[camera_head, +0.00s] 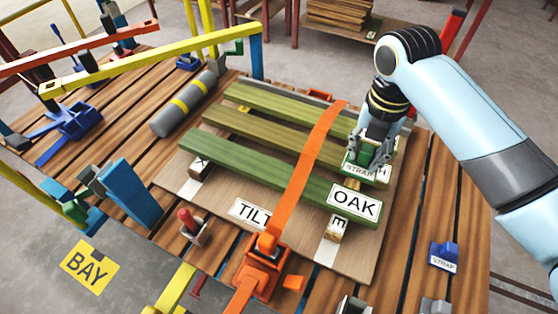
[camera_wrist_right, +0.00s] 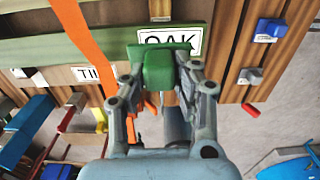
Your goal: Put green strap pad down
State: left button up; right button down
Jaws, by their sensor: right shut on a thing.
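The green strap pad (camera_wrist_right: 158,68) is between the fingers of my right gripper (camera_wrist_right: 160,75), which is shut on it. In the head view my right gripper (camera_head: 373,150) points down near the right end of the middle green board, partly hiding the pad. Whether the pad touches the board I cannot tell. An orange strap (camera_head: 300,175) runs across the green boards (camera_head: 250,165), to the left of the gripper. It also shows in the wrist view (camera_wrist_right: 85,40). The front board bears an OAK label (camera_head: 354,204). My left gripper is not in view.
The boards lie on a wooden panel (camera_head: 375,250) on a slatted table (camera_head: 420,220). An orange buckle (camera_head: 262,268) stands at the front. A blue STRAP block (camera_head: 444,256) is at the right. A grey cylinder (camera_head: 185,104) lies at the left. Yellow and orange bars cross the upper left.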

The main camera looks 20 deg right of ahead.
jog(key=w+a+f, duration=0.2)
jog(key=a, duration=0.1)
jog(key=w+a+f, duration=0.2)
jog(key=w+a, duration=0.1)
jog(key=w+a+f, duration=0.2)
jog(key=a, duration=0.1)
jog(key=shift+w+f+b, duration=0.25)
jog(key=shift+f+b, duration=0.1)
jog(key=shift+w+a+f, duration=0.1)
jog(key=shift+f, duration=0.05)
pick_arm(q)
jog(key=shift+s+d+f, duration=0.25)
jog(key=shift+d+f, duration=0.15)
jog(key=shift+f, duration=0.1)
pick_arm(e)
jog(key=shift+f, duration=1.95)
jog(key=shift+f+b, duration=0.15)
jog(key=shift+b, duration=0.15)
jog(key=c, duration=1)
grip_release()
